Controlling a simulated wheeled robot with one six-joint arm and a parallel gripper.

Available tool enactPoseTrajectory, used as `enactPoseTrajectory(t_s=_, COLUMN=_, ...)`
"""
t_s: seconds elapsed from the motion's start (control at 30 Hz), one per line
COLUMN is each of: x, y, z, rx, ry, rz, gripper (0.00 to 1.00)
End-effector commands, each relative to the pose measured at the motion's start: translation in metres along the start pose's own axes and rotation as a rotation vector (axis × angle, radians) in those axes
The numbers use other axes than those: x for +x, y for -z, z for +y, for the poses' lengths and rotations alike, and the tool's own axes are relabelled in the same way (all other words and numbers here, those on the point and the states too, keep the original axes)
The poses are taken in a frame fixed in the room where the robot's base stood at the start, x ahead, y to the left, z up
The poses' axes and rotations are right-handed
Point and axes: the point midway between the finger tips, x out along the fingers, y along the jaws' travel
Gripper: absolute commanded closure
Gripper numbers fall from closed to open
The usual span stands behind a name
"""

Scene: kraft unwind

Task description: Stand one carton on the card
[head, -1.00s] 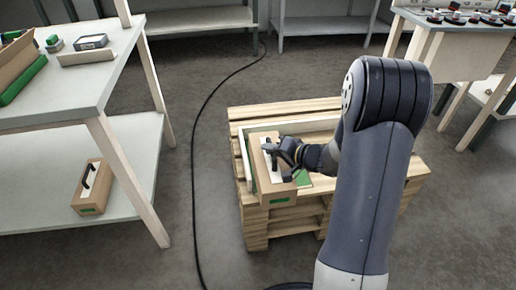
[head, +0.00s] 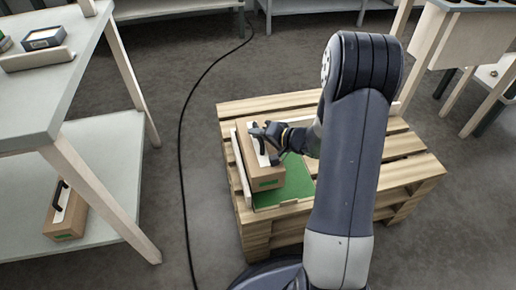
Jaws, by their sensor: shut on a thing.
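A brown cardboard carton (head: 264,172) with a white top strip, a black handle and a small green label is upright over the left part of the green card (head: 299,181). The card lies inside a low pale frame on the wooden pallet (head: 405,174). My gripper (head: 266,143) is shut on the carton at its handle, reaching in from the right. The carton hides the card's left part, and I cannot tell whether its base touches the card. A second carton (head: 62,222) stands on the lower shelf of the left bench.
The left bench (head: 22,112) carries a small dark-topped box (head: 44,38) behind a pale ledge. A black cable (head: 184,130) runs along the floor between bench and pallet. Another bench (head: 440,40) stands at the back right. The pallet's right part is bare.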

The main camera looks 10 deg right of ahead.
Motion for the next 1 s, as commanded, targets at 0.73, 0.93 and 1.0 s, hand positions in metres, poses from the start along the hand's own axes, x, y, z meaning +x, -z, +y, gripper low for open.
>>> enactPoseTrajectory(t_s=0.73, x=0.017, y=-0.017, z=0.036, rx=-0.001, ry=0.001, rz=0.001, gripper=0.83)
enactPoseTrajectory(t_s=0.93, x=0.017, y=-0.017, z=0.036, rx=-0.001, ry=0.001, rz=0.001, gripper=0.67)
enactPoseTrajectory(t_s=1.0, x=0.017, y=-0.017, z=0.036, rx=-0.001, ry=0.001, rz=0.001, gripper=0.64)
